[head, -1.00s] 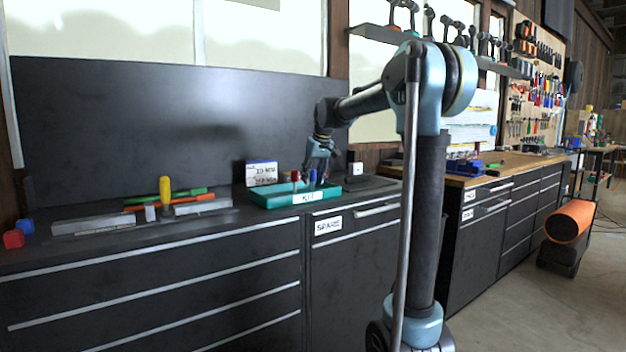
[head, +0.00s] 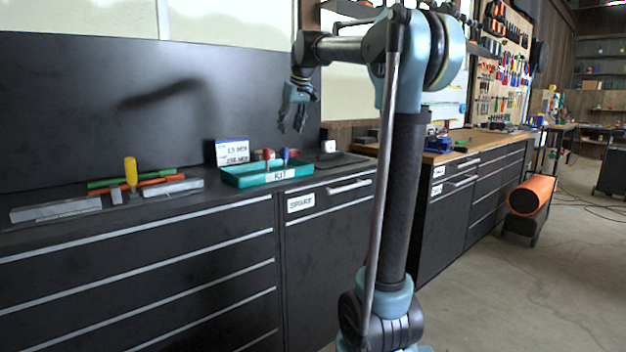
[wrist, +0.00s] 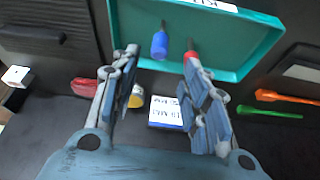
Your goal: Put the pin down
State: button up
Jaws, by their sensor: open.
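The teal tray (head: 245,181) marked KIT stands on the dark bench. A red-handled piece (head: 267,155) and a blue-handled piece (head: 285,155) are in it. In the wrist view the blue handle (wrist: 159,46) lies inside the tray (wrist: 123,35), and the red handle (wrist: 191,56) is at its near side, partly behind a finger. I cannot tell which piece is the pin. My gripper (head: 291,128) is above the tray, pointing down, clear of it. Its fingers (wrist: 158,62) are spread apart with nothing held between them.
A dark pad with a white block (head: 328,146) is to the right. A dark panel rises behind the bench.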

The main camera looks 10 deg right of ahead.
jog(key=s+d+f+m, duration=0.2)
jog(key=s+d+f, duration=0.3)
jog(key=s+f, duration=0.8)
jog(key=s+d+f+m+g+h, duration=0.1)
jog(key=s+d+f, duration=0.4)
jog(key=s+f, duration=0.8)
jog(key=s+d+f+m+h, duration=0.1)
jog(key=s+d+f, duration=0.4)
jog(key=s+f, duration=0.8)
jog(key=shift+s+d+f+m+g, duration=0.2)
jog(key=shift+s+d+m+g, duration=0.15)
jog(key=shift+m, duration=0.55)
